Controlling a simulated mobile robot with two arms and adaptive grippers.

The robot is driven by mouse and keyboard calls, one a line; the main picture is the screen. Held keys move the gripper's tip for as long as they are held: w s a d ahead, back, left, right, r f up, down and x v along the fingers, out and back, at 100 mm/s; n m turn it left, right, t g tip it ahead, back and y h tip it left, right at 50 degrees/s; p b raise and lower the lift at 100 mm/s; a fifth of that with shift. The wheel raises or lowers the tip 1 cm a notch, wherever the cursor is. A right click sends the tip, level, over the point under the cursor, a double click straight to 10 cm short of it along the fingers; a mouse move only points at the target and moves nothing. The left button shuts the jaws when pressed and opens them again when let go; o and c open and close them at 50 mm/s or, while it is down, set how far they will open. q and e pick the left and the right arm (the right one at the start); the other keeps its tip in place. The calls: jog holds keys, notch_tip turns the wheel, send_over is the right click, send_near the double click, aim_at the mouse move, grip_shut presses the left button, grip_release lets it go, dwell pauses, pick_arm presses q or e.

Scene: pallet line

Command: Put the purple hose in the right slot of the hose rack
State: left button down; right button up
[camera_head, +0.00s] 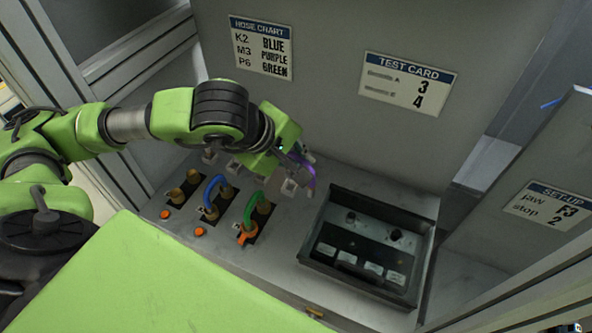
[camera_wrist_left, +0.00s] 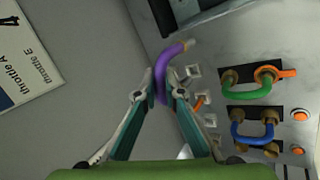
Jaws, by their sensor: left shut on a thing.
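My left gripper (camera_head: 298,164) is shut on the purple hose (camera_head: 309,183), a curved tube. In the left wrist view the purple hose (camera_wrist_left: 163,82) is pinched between the fingertips (camera_wrist_left: 162,92), and its upper end bends right to a metal tip. It is above the back of the bench, left of the dark tray. Small silver blocks (camera_head: 290,187), which look like the hose rack, are below and beside the gripper; they also show in the left wrist view (camera_wrist_left: 195,72). The gripper partly hides them, so I cannot tell the slots apart. My right gripper is out of view.
A blue hose (camera_head: 210,190) and a green hose (camera_head: 249,208) sit in brass fittings; the leftmost fittings (camera_head: 178,194) are bare. An orange lever (camera_head: 246,236) is at the green hose. A raised-edge dark tray (camera_head: 330,268) is at right. The wall carries a hose chart (camera_head: 262,48).

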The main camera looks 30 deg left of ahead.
pick_arm(q)
jog(key=shift+a+f+b, duration=0.1)
jog(key=shift+f+b, duration=0.3)
jog(key=shift+b, duration=0.75)
jog(key=w+a+f, duration=0.1)
jog(key=w+f, duration=0.1)
jog(key=f, duration=0.1)
jog(key=w+a+f, duration=0.2)
jog(key=w+f, duration=0.1)
jog(key=f, duration=0.1)
jog(key=w+a+f, duration=0.2)
jog(key=w+f, duration=0.1)
jog(key=shift+a+f+b, duration=0.1)
jog(key=shift+f+b, duration=0.15)
jog(key=shift+b, duration=0.05)
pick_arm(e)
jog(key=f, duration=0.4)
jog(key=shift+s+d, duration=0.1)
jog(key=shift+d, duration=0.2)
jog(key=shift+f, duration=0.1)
pick_arm(q)
jog(key=c, duration=2.6)
grip_release()
jog(key=shift+s+f, duration=0.1)
jog(key=o, duration=0.5)
jog(key=shift+c, duration=0.2)
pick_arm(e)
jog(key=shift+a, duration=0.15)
